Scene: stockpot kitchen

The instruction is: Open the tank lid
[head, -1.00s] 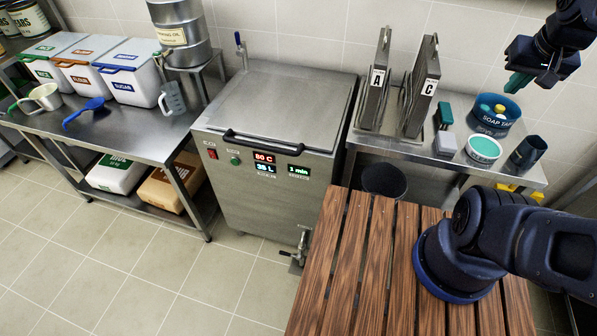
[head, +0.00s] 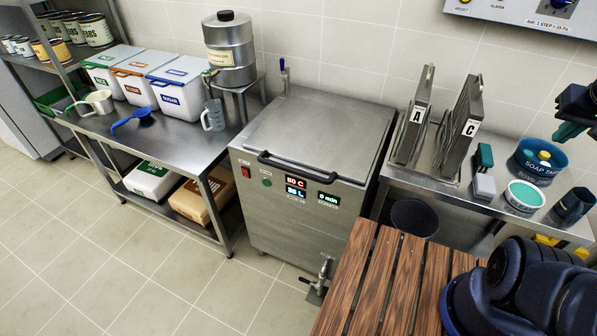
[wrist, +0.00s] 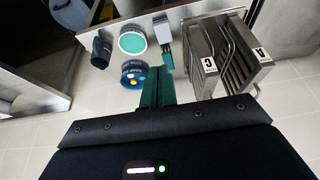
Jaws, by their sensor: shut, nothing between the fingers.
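The steel tank (head: 295,215) stands in the middle of the head view, with red and blue number displays on its front. Its flat lid (head: 315,135) lies down, closed, with a black bar handle (head: 310,168) along the front edge. My gripper (head: 568,133) is at the right edge of the head view, partly cut off, well to the right of the tank and above the side bench. In the wrist view my gripper (wrist: 158,75) has its green fingers together with nothing between them. The tank lid and handle cannot be made out in the wrist view.
The right bench (head: 455,200) holds upright panels marked A (head: 414,118) and C (head: 465,125), a blue soap tub (head: 538,160) and a green-topped tub (head: 524,196). A slatted wooden surface (head: 385,285) is in front. Left of the tank is a table (head: 175,145) with bins (head: 180,88).

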